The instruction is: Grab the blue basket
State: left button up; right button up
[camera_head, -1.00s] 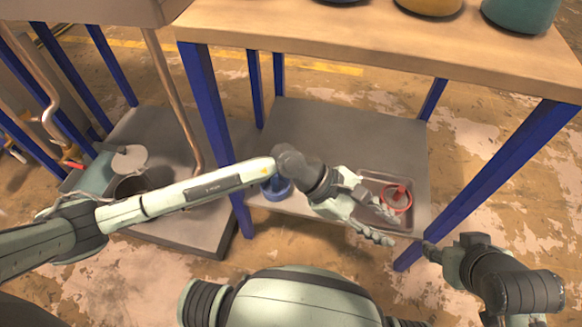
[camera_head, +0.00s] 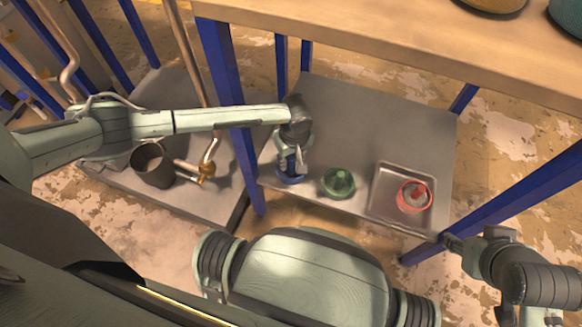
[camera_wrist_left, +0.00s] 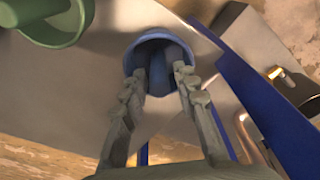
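The blue basket (camera_head: 290,179) stands on the grey lower shelf, near its front left corner by the blue table leg. My left gripper (camera_head: 293,160) is right over it and hides part of it. In the left wrist view the blue basket (camera_wrist_left: 150,38) shows its rim, with the two fingers (camera_wrist_left: 160,72) of my left gripper spread apart and their tips reaching in at the basket. Blue shows between the fingers; whether they touch it I cannot tell. My right gripper (camera_head: 450,241) is at the right, away from the basket, by the front right table leg; its finger opening is unclear.
A green basket (camera_head: 338,182) stands just right of the blue one. A metal tray (camera_head: 384,185) holds a red basket (camera_head: 413,195). Blue table legs (camera_head: 228,75) and the wooden tabletop (camera_head: 400,52) bound the space. The shelf's rear (camera_head: 370,115) is clear.

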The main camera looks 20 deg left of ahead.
pick_arm(q)
jog(key=shift+w+f, duration=0.1)
jog(key=shift+f, duration=0.6)
grip_shut()
